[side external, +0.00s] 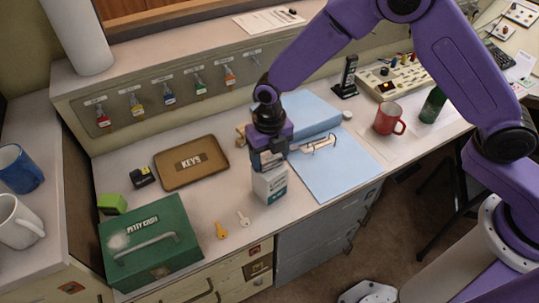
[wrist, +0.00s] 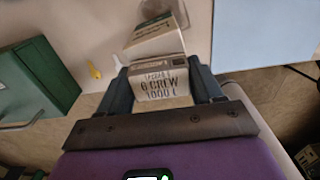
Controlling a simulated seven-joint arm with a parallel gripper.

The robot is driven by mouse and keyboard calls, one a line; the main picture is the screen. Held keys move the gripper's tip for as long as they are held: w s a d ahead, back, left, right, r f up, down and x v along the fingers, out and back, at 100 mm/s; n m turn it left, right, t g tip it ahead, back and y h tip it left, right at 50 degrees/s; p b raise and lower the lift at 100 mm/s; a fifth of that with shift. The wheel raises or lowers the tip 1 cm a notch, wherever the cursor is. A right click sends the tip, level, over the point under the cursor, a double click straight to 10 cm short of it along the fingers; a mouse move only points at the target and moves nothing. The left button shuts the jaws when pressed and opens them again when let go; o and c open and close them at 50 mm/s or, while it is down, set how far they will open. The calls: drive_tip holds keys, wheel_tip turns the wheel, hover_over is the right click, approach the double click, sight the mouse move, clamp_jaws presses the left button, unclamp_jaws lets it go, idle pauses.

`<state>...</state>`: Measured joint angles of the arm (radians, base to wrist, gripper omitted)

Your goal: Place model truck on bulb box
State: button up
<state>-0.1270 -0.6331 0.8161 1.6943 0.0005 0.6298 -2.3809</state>
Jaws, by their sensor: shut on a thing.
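My gripper (side external: 270,152) is shut on the model truck (wrist: 160,82), a small pale block with dark lettering, seen between the fingers in the wrist view. In the side view the truck is mostly hidden by the fingers. The bulb box (side external: 270,186) is a white carton with a teal band, upright on the desk directly below my gripper. It also shows in the wrist view (wrist: 155,38), just beyond the truck. I cannot tell whether the truck touches the box top.
A green petty cash box (side external: 150,242), two loose keys (side external: 221,231) and a brown key tray (side external: 215,170) lie to the left. A blue folder (side external: 335,175) with glasses (side external: 320,144) lies to the right, with a red mug (side external: 388,118) beyond. The desk's front edge is close.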

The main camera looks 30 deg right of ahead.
sight(269, 156)
drive_tip(key=shift+f, duration=0.1)
drive_tip(key=o, duration=1.1)
drive_tip(key=shift+o, duration=0.2)
wheel_tip(269, 156, up, 12)
drive_tip(key=s+d+r+m, duration=0.2)
drive_tip(key=s+d+m, duration=0.9)
drive_tip(key=s+d, duration=0.1)
drive_tip(key=s+d+r+m, duration=0.3)
drive_tip(key=s+d+m, duration=0.9)
drive_tip(key=s, duration=0.2)
drive_tip(key=shift+s+d, duration=0.35)
drive_tip(key=shift+r, duration=0.15)
